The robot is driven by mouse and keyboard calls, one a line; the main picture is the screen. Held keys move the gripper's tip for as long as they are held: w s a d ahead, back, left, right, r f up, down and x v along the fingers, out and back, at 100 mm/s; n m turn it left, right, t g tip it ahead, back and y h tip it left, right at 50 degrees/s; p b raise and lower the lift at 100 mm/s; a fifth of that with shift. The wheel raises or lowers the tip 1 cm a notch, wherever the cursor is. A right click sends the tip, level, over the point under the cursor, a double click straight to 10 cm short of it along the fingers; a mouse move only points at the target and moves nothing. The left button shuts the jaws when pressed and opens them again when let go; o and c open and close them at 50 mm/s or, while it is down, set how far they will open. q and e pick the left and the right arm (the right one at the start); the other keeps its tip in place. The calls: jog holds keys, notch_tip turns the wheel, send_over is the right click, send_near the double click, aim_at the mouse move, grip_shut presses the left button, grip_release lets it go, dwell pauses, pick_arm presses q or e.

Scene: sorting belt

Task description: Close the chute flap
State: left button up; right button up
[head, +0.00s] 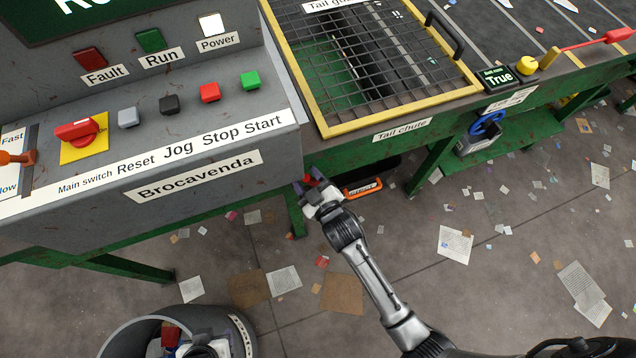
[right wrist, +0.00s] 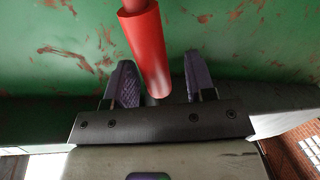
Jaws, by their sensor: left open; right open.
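Whether that part belongs to the chute flap cannot be told. My right gripper (right wrist: 155,85) shows in the right wrist view with its two purple-padded fingers open. A red cylindrical bar (right wrist: 147,50) comes down between and above the fingers, in front of a scuffed green panel (right wrist: 60,60); contact cannot be told. No part is clearly the flap.
The grey control console (head: 200,190) stands at left, with a yellow-framed mesh guard (head: 330,128) beside it. A red-handled lever (head: 600,38) and blue ring handle (head: 487,123) are at right. A grey bin (head: 240,335) stands at bottom left. Paper scraps litter the floor.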

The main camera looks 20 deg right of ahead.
jog(key=p+v, duration=0.2)
jog(key=v, duration=1.1)
jog(key=shift+s+p, duration=0.25)
jog(key=shift+p, duration=0.05)
jog(key=shift+d, duration=0.1)
jog(key=shift+f, duration=0.15)
jog(key=s+d+f+m+g+h, duration=0.25)
jog(key=s+f+m+g, duration=0.2)
jog(key=f+g, duration=0.35)
jog(key=s+d+r+g+p, duration=0.1)
jog(key=s+d+r+g, duration=0.25)
jog(key=s, duration=0.25)
jog(key=s+d+r+g+p, duration=0.1)
jog(key=s+d+r+g, duration=0.1)
jog(key=s+d+r, duration=0.25)
notch_tip(320, 180, up, 38)
jog(key=a+p, duration=0.1)
jog(key=p, duration=3.5)
jog(key=shift+s+f+m+p, duration=0.15)
jog(key=shift+s+m+p, duration=0.1)
jog(key=shift+m+p, duration=0.2)
